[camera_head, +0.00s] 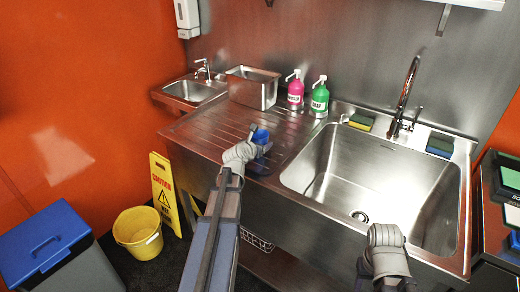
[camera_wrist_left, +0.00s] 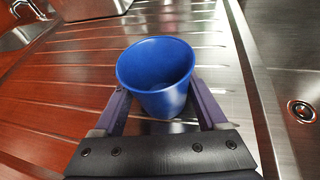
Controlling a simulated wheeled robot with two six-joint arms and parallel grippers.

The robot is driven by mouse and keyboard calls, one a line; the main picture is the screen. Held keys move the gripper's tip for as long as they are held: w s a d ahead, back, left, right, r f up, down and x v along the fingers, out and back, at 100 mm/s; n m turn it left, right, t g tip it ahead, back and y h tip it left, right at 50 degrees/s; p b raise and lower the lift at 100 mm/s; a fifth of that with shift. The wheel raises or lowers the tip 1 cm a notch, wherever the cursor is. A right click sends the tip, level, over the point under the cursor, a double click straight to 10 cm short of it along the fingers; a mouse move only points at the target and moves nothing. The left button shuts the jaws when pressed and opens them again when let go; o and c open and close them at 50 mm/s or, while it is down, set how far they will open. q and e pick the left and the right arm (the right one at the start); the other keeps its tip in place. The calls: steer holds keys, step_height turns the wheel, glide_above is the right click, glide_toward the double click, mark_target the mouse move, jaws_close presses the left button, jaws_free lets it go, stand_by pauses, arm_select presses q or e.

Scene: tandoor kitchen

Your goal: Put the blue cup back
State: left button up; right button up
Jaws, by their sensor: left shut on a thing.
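The blue cup (camera_head: 261,135) is upright at the front part of the ribbed steel drainboard (camera_head: 205,125), left of the large sink. In the left wrist view the cup (camera_wrist_left: 157,80) stands between the two fingers of my left gripper (camera_wrist_left: 160,108), open end up and empty inside. My left gripper (camera_head: 258,150) is shut on the cup. I cannot tell whether the cup's base touches the drainboard. My right arm shows at the bottom right of the head view, in front of the sink; its fingers are hidden.
The large sink basin (camera_head: 340,160) is empty. Behind the drainboard stand a steel container (camera_head: 252,92), a pink bottle (camera_head: 295,93) and a green bottle (camera_head: 319,100). Sponges (camera_head: 361,122) lie on the sink's back ledge. A yellow bucket (camera_head: 140,238) and caution sign (camera_head: 164,190) stand on the floor.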

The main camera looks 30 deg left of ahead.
arm_select(q)
steer(key=shift+f, duration=0.2)
steer(key=o, duration=1.5)
arm_select(e)
steer(key=shift+f, duration=0.15)
arm_select(q)
steer(key=shift+r, duration=0.25)
steer(key=p+v, duration=0.4)
steer(key=v, duration=0.7)
steer(key=shift+r+p, duration=0.1)
steer(key=shift+p, duration=0.25)
steer(key=shift+s+r, duration=0.1)
steer(key=shift+s, duration=0.35)
arm_select(e)
steer(key=r, duration=0.1)
steer(key=s+r, duration=0.1)
steer(key=r, duration=0.3)
steer(key=shift+s, duration=0.4)
